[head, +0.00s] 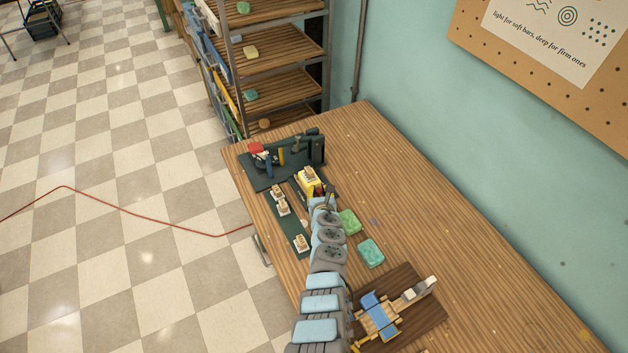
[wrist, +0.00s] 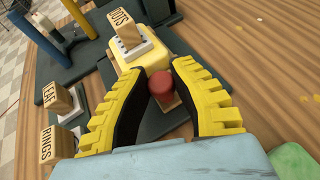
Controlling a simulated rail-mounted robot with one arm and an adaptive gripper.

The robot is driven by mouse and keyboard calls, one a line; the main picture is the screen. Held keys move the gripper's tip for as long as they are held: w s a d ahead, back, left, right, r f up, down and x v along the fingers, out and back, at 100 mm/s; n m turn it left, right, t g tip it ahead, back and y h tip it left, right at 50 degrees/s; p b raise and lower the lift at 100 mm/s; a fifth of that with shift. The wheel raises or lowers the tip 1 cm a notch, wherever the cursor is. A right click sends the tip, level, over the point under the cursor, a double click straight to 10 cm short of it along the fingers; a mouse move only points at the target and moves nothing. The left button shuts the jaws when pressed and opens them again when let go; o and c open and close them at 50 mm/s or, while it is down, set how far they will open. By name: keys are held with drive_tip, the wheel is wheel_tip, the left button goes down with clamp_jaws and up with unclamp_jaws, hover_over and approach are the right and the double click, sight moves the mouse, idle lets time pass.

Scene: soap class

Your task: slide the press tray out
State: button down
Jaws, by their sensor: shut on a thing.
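My gripper (wrist: 161,84), with yellow ribbed fingers and black pads, is shut on the red knob (wrist: 161,78) in the wrist view. The dark press (head: 316,147) stands at the table's far end in the head view. The soap and stamp appear in front of it.
LEAF (wrist: 57,98) and RINGS (wrist: 54,142) stamps stand on a dark strip to the left. Two green soap bars (head: 371,252) lie right of my arm. A brown board (head: 425,318) with a blue-and-wood tool is nearer. The table's right side is clear.

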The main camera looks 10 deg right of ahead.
drive_tip(key=shift+s+d+f+p, duration=0.1)
drive_tip(key=shift+s+d+p, duration=0.25)
drive_tip(key=shift+s, duration=0.4)
drive_tip(key=shift+s+d+p, duration=0.25)
drive_tip(key=shift+s+p, duration=0.2)
drive_tip(key=shift+s, duration=0.25)
drive_tip(key=c, duration=1.4)
unclamp_jaws()
drive_tip(key=o, duration=0.5)
drive_tip(key=shift+s+d, duration=0.1)
drive_tip(key=shift+s+a, duration=0.15)
drive_tip(key=shift+a, duration=0.1)
